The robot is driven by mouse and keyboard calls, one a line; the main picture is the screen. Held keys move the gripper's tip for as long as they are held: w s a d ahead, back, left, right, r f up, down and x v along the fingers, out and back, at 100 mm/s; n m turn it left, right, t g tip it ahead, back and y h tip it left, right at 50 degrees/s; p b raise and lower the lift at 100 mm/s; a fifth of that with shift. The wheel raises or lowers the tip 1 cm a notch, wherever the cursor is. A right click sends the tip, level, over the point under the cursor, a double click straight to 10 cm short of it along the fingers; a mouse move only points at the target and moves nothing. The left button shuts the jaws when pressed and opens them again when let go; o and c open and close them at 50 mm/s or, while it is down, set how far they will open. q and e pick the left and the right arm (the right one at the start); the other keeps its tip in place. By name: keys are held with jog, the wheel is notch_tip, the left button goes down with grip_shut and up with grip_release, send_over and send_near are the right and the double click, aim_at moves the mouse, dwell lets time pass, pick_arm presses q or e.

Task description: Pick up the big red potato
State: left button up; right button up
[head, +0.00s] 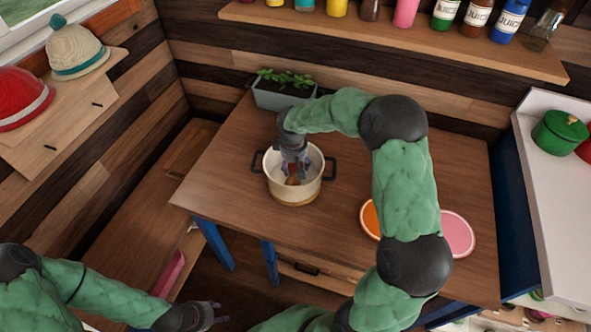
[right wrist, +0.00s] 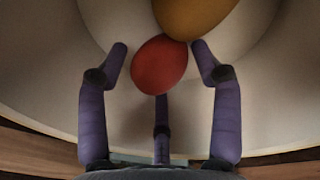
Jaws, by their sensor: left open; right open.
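A red potato (right wrist: 160,64) lies inside the cream pot (head: 310,190), touching a yellow-brown potato (right wrist: 197,14) that is cut off by the top of the right wrist view. My right gripper (head: 294,174) reaches down into the pot from above. In the right wrist view its purple fingers (right wrist: 160,58) are open, one on each side of the red potato and a third below it. In the head view the gripper hides most of the pot's contents. My left gripper (head: 212,315) is open and empty at the bottom left, away from the table.
The pot stands on a wooden table (head: 225,165) with its dark handles out to the sides. A planter (head: 280,97) stands behind it. Orange (head: 370,218) and pink (head: 457,234) plates lie to the right, partly behind my right arm. A bottle shelf (head: 400,42) hangs above.

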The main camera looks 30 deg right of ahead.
jog(key=shift+f, duration=0.1)
jog(key=shift+c, duration=0.3)
jog(key=c, duration=0.9)
jog(key=shift+o, duration=0.2)
